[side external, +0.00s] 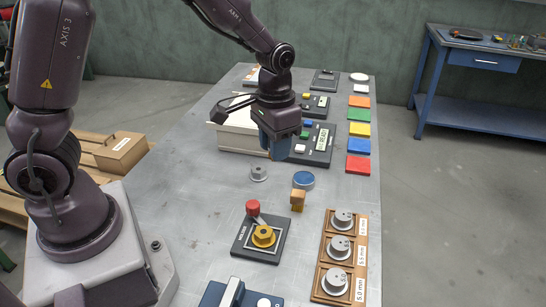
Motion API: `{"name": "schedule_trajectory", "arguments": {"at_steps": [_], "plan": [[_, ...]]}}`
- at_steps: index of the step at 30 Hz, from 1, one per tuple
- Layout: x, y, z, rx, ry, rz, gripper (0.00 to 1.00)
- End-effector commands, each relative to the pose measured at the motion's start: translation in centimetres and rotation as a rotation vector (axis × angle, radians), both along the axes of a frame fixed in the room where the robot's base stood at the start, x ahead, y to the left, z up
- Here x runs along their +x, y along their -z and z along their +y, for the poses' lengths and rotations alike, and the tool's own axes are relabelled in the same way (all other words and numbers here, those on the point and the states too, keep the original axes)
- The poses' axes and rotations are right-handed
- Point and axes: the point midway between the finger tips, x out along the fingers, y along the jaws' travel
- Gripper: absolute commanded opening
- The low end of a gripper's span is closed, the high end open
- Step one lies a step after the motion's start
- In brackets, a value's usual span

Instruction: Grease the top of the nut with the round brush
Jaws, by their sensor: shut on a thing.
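My gripper (279,153) is well above the table, behind and clear of the nut. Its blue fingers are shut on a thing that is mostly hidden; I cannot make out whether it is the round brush. A small tan and orange-brown upright piece (298,199) stands on the table behind and right of the nut. A round blue tin (303,180) sits just behind that piece.
A grey spool-like disc (258,173) lies left of the tin. A wooden rack (320,284) with several labelled metal spools is at the front right. Coloured tiles (358,146) line the right edge. A pale box (235,127) and dark devices (318,143) stand behind.

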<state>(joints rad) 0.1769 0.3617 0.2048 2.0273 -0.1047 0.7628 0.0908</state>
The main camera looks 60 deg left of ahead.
Motion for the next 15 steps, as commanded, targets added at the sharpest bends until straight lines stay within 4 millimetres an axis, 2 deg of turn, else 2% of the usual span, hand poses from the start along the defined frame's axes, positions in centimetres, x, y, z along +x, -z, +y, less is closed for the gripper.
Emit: {"name": "schedule_trajectory", "arguments": {"at_steps": [8, 11, 15], "plan": [[-0.3, 0.2, -0.4, 0.0, 0.01, 0.001, 0.11], [-1.6, 1.4, -1.1, 0.0, 0.003, 0.005, 0.11], [-4.2, 3.8, -2.2, 0.001, -0.183, 0.006, 0.11]]}}
